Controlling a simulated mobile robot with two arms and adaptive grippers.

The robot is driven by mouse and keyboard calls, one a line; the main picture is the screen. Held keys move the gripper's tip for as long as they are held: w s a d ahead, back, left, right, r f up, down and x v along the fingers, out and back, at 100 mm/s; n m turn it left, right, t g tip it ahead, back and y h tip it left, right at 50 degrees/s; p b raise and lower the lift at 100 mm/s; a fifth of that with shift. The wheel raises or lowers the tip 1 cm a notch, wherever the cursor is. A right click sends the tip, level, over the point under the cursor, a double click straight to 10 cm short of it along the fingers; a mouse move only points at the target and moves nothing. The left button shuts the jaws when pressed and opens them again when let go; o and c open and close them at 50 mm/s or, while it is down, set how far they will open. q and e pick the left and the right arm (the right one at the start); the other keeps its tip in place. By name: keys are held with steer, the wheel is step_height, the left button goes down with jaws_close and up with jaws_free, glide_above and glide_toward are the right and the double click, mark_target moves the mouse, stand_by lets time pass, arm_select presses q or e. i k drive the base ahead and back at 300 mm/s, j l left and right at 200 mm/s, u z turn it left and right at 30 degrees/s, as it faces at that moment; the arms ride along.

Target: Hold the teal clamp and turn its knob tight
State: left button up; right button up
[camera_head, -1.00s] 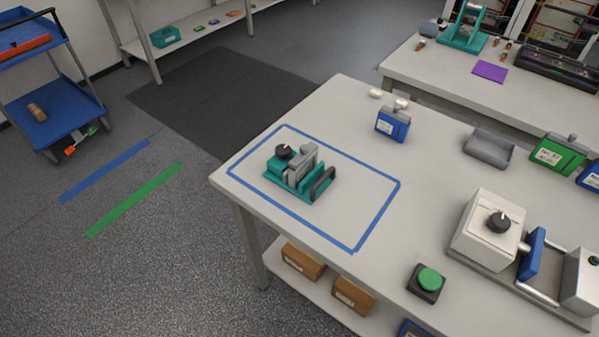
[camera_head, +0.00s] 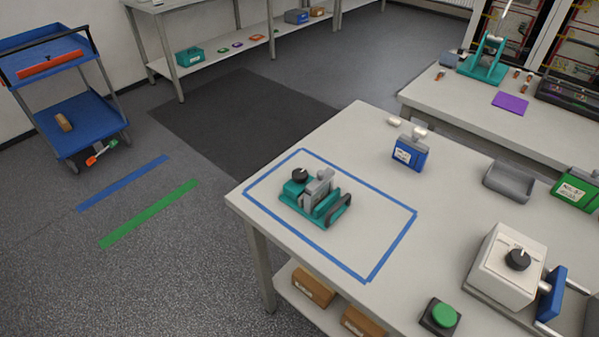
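The teal clamp (camera_head: 298,207) sits on the pale table, inside a blue taped rectangle near the table's left corner. Its black knob (camera_head: 300,175) is at the left end, and a grey block (camera_head: 318,188) stands in its middle. A dark curved handle (camera_head: 340,209) is at its right end. I cannot tell from here how tight the knob is. Neither of my grippers shows in the head view.
The blue tape (camera_head: 397,247) marks a mostly bare area. A blue battery pack (camera_head: 408,154), a grey cradle (camera_head: 509,182), a white box with a dial (camera_head: 505,268) and a green button (camera_head: 443,316) share the table (camera_head: 350,140). Open floor lies left.

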mark_target(301, 175)
steer(key=i+j+z, duration=0.2)
steer(key=j+z, duration=0.2)
steer(key=j, duration=0.15)
steer(key=i+j+z, duration=0.15)
steer(key=j+z, duration=0.25)
steer(key=j, duration=0.25)
steer(key=j+z, duration=0.4)
steer(key=j, duration=0.2)
